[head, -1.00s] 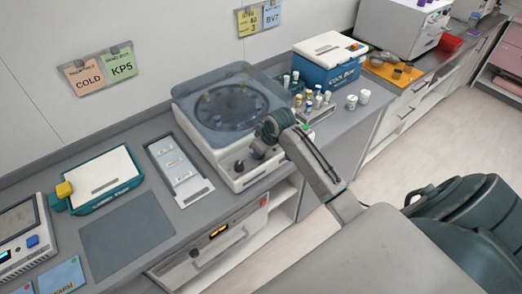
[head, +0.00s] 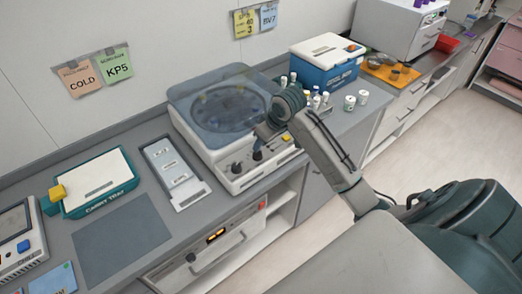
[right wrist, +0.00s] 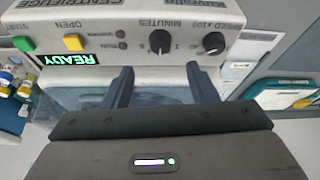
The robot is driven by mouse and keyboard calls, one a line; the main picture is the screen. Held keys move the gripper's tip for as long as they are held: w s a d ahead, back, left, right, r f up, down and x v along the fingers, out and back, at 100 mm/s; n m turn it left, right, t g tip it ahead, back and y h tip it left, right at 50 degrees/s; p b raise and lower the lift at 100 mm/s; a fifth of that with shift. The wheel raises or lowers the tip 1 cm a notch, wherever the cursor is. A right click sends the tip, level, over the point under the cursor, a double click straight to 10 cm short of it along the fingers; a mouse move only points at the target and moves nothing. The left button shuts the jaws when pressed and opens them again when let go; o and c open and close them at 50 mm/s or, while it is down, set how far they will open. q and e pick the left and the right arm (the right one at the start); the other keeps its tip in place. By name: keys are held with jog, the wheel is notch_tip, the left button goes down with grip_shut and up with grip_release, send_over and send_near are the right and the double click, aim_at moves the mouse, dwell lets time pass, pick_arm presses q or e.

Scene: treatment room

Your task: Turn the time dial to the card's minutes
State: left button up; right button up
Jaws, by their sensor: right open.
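The centrifuge (head: 205,135) stands on the counter with its tinted lid down. Its front panel carries the black minutes dial (head: 257,153), also in the right wrist view (right wrist: 160,41), where the picture is upside down. A second black dial (right wrist: 213,43) sits beside it. My right gripper (right wrist: 160,88) is open and empty, its fingers pointing at the panel, either side of the minutes dial but apart from it. In the head view it hangs just above that dial, partly hidden by my wrist. A yellow card (head: 245,23) on the wall shows a 3; its small text is unclear.
Yellow button (right wrist: 74,42) and lit READY display (right wrist: 72,59) are beside the minutes dial. Vials (head: 318,100) and a blue cooler box (head: 327,62) stand right of the centrifuge. A grey tray (head: 174,172) lies left, then a teal-edged tray (head: 98,182). The dark mat (head: 120,238) is bare.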

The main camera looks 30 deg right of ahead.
jog(key=shift+v, duration=1.45)
jog(key=shift+f, duration=0.1)
jog(key=s+a+f, duration=0.6)
jog(key=s+f, duration=0.4)
jog(key=s, duration=0.1)
jog(key=s+a+f+m+h, duration=0.1)
jog(key=s+a+f, duration=0.1)
jog(key=s, duration=0.7)
jog(key=s+a+f+h, duration=0.1)
jog(key=s+a, duration=0.1)
jog(key=s, duration=0.7)
notch_tip(320, 180, down, 38)
jog(key=d+g+b, duration=0.2)
jog(key=d+b, duration=0.1)
jog(key=b, duration=0.4)
jog(key=s+f+m+g+b, duration=0.1)
jog(key=s+f+b, duration=0.3)
jog(key=s+f, duration=1.4)
notch_tip(320, 180, down, 4)
jog(key=shift+d+f, duration=0.15)
jog(key=shift+d, duration=0.35)
